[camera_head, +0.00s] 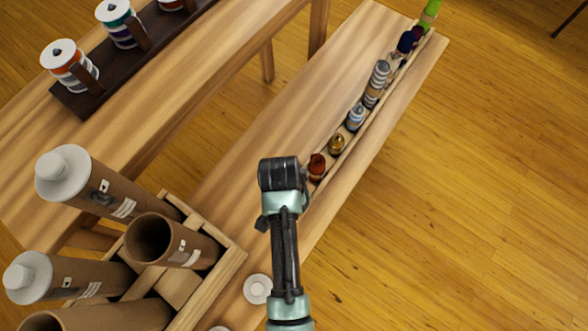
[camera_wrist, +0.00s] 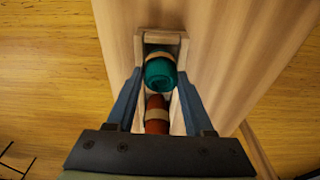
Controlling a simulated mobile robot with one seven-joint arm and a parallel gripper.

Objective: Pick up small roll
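Small rolls lie in a row in a narrow wooden tray (camera_head: 377,123) along the bench's right side. A teal roll with a tan band (camera_wrist: 160,73) lies at the tray's end in the wrist view, and a rust-red roll with a tan band (camera_wrist: 157,114) lies behind it. A reddish-brown roll (camera_head: 317,167) shows beside my arm in the head view. My gripper (camera_wrist: 159,76) is open above the tray, its blue fingers on either side of the rolls. Nothing appears held; contact cannot be told. My wrist hides the fingers and teal roll in the head view.
A wooden crate (camera_head: 222,277) with large cardboard tubes (camera_head: 185,243) stands at lower left. White caps (camera_head: 257,289) lie near it. A dark rack (camera_head: 88,101) with thread spools stands on the upper-left table. The bench surface (camera_head: 295,105) left of the tray is clear.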

